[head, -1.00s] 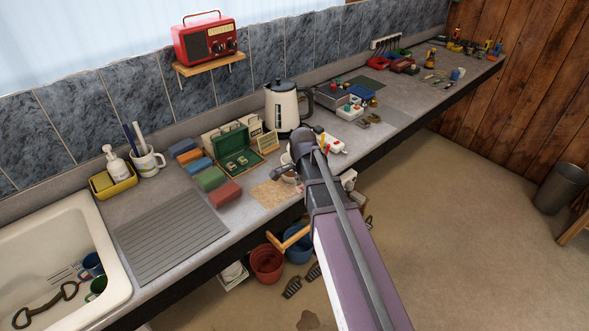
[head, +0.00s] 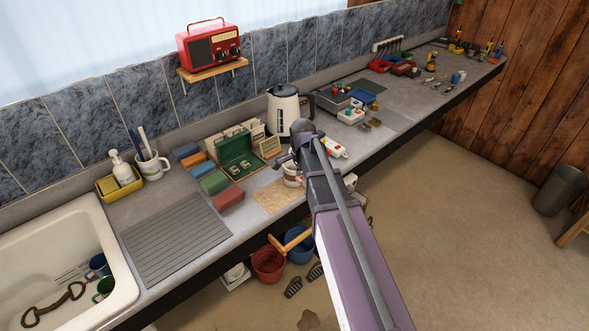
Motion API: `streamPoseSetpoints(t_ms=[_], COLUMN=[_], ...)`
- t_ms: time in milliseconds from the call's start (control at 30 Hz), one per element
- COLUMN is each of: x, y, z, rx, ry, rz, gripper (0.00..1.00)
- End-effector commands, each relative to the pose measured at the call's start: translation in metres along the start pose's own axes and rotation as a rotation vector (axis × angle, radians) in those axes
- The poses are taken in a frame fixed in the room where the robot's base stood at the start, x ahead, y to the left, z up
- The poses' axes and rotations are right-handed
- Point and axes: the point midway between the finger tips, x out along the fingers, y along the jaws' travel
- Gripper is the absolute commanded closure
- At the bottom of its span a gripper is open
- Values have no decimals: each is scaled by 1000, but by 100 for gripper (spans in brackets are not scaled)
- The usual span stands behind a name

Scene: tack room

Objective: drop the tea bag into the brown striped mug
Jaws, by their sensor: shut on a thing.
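My gripper (head: 286,159) is small and dark in the head view, at the far end of my arm, over the counter just right of the open green box. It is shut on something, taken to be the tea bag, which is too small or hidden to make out. A pale mug with a brownish band (head: 291,180) stands on the counter just below the gripper. My arm covers its right side. I cannot tell whether the held thing is inside the mug's rim or above it.
The open green box (head: 236,172) with small packets stands left of the mug. Coloured blocks (head: 214,183) lie beside it. A kettle (head: 284,112) stands behind my wrist. A cork-coloured mat (head: 272,198) lies at the counter's front edge. The ribbed drainboard (head: 176,240) is clear.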

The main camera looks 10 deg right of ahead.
Motion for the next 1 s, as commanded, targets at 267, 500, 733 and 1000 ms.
streamPoseSetpoints(t_ms=[267,500,733,1000], x=[-47,-80,-101,-108], y=[-37,-65,-85,-92], z=[-16,-28,-37,-40], rx=[1,1,1,1], ry=[0,0,0,0], rz=[0,0,0,0], gripper=[66,66,66,66])
